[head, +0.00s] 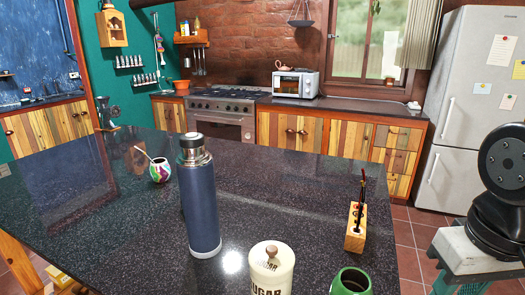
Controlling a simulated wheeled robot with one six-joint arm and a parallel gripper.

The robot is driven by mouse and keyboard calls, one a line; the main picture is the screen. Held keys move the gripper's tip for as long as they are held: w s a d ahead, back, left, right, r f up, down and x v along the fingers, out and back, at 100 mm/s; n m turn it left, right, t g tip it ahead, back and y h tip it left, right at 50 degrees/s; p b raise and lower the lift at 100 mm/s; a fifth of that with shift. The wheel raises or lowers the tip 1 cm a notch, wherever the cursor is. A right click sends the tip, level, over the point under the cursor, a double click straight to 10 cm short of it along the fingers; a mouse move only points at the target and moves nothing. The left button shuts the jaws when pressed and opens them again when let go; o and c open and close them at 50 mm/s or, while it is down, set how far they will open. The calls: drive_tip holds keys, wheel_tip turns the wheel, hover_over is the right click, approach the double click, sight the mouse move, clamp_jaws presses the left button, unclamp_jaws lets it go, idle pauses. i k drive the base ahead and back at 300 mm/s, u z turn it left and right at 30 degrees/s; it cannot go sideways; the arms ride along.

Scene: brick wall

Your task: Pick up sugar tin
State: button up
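The sugar tin (271,272) is a cream tin with dark "SUGAR" lettering and a lid with a brown knob. It stands upright on the dark speckled counter (290,185) at the bottom middle of the head view, and its lower part is cut off by the picture edge. Part of my arm shows at the right edge. My gripper is not in view.
A tall blue flask (199,205) stands left of the tin. A green container (351,283) stands close on its right. A wooden holder with thin tools (355,228) is near the counter's right edge. A colourful cup (159,170) stands farther back left.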

sight(259, 285)
drive_tip(key=k, duration=1.25)
drive_tip(key=u, duration=0.4)
drive_tip(key=i, duration=0.45)
drive_tip(key=u, duration=0.05)
